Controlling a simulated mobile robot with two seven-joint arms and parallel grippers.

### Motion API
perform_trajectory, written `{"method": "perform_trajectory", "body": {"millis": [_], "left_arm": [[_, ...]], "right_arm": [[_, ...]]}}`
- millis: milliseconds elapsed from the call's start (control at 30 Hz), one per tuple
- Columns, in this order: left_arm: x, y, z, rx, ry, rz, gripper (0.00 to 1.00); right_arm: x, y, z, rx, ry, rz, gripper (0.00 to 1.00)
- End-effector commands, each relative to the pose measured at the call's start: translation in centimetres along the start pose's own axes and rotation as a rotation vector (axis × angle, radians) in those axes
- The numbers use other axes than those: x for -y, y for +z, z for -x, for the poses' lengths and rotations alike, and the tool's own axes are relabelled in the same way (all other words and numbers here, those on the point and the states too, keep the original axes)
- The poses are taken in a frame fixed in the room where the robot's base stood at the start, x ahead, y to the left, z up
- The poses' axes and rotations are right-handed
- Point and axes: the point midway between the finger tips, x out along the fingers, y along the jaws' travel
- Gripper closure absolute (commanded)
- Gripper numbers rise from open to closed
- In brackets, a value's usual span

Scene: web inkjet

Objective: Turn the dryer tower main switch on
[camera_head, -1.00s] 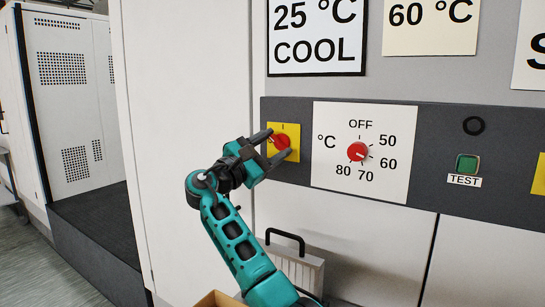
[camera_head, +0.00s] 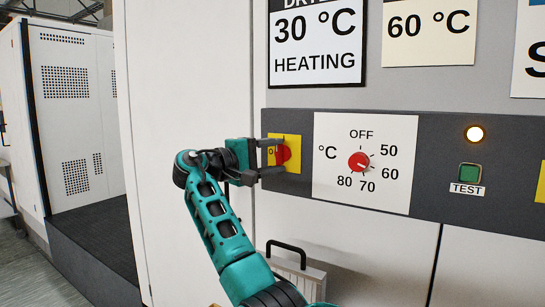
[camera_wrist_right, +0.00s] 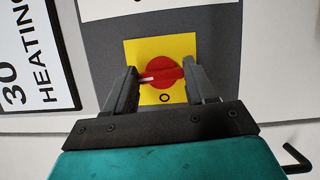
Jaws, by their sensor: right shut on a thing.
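The dryer tower main switch is a round red knob (camera_head: 284,154) on a yellow plate (camera_head: 294,140) on the dark panel strip. My right gripper (camera_head: 279,156) is shut on the knob, its two fingers level, one above the other in the head view. In the right wrist view my gripper fingers (camera_wrist_right: 160,70) stand on either side of the red knob (camera_wrist_right: 166,72). The knob's white mark points towards the left finger there, and an O shows below the knob on the plate. My left gripper is not in view.
A lamp (camera_head: 474,134) on the panel glows. The display (camera_head: 316,45) reads 30 °C HEATING. A red temperature dial (camera_head: 358,161) sits right of the switch, and a green TEST button (camera_head: 469,171) farther right. A black handle (camera_head: 287,250) sticks out below.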

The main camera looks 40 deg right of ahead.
Motion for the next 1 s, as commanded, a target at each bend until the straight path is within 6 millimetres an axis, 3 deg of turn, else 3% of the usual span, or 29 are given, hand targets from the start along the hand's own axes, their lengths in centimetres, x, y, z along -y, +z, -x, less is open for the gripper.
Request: {"method": "perform_trajectory", "body": {"millis": [733, 767, 1000], "left_arm": [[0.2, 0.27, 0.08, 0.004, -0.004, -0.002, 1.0], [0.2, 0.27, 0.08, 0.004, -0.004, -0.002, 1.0], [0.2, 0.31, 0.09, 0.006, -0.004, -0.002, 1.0]], "right_arm": [[0.05, -0.03, 0.04, -0.002, -0.034, -0.077, 0.75], [0.04, -0.03, 0.04, -0.002, -0.034, -0.077, 0.42], [0.02, -0.02, 0.02, -0.001, -0.032, -0.076, 0.19]]}}
